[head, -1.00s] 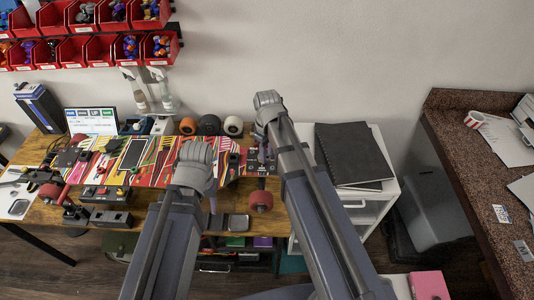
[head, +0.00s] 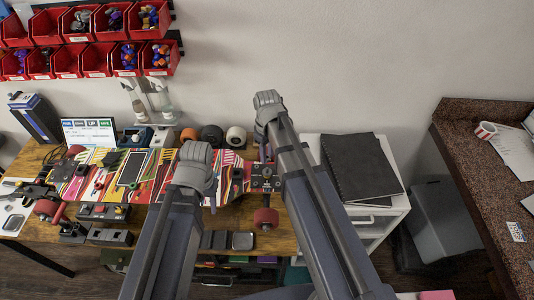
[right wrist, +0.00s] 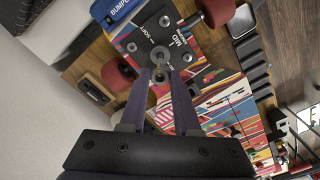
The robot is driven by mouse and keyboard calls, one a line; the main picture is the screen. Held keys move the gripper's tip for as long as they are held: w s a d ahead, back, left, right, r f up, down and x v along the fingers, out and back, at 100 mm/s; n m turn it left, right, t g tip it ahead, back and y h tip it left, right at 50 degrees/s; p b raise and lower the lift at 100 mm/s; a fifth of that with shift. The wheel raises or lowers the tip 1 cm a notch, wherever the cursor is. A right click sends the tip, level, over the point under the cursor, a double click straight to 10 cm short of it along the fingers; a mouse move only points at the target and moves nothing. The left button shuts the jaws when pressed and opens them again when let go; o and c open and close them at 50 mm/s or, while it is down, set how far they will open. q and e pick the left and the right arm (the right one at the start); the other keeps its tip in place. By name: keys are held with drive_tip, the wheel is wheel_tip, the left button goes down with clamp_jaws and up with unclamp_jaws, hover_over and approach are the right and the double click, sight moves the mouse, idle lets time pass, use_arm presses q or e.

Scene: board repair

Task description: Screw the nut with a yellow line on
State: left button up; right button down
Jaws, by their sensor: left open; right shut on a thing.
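The skateboard deck (head: 160,180) with a colourful print lies across the bench. A truck with a red wheel (head: 266,218) is at its right end. My right gripper (right wrist: 160,78) is shut on a small grey metal piece, seemingly the nut (right wrist: 159,75), just beside that hole. Whether it touches the plate I cannot tell. No yellow line can be made out. My left gripper (head: 212,198) is open above the middle of the deck; its fingers are largely hidden by the arm.
Red bins (head: 95,55) hang on the wall at upper left. Several loose wheels (head: 211,135) stand behind the deck. A black notebook (head: 360,167) lies on the white cabinet to the right. Dark blocks (head: 103,212) and a small tray (head: 243,240) lie in front of the deck.

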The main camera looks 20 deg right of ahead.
drive_tip(key=shift+f, duration=0.1)
drive_tip(key=shift+f+b, duration=0.8)
drive_tip(key=shift+b, duration=0.1)
drive_tip(key=shift+f, duration=0.1)
idle(0.4)
drive_tip(key=shift+f+b, duration=0.5)
drive_tip(key=shift+b, duration=0.1)
drive_tip(key=shift+f, duration=0.15)
idle(0.6)
drive_tip(key=shift+f+b, duration=0.5)
drive_tip(key=shift+b, duration=0.15)
idle(0.6)
drive_tip(key=shift+f+b, duration=0.5)
drive_tip(key=shift+f, duration=0.05)
drive_tip(key=shift+f+b, duration=0.35)
drive_tip(key=shift+b, duration=0.05)
idle(1.6)
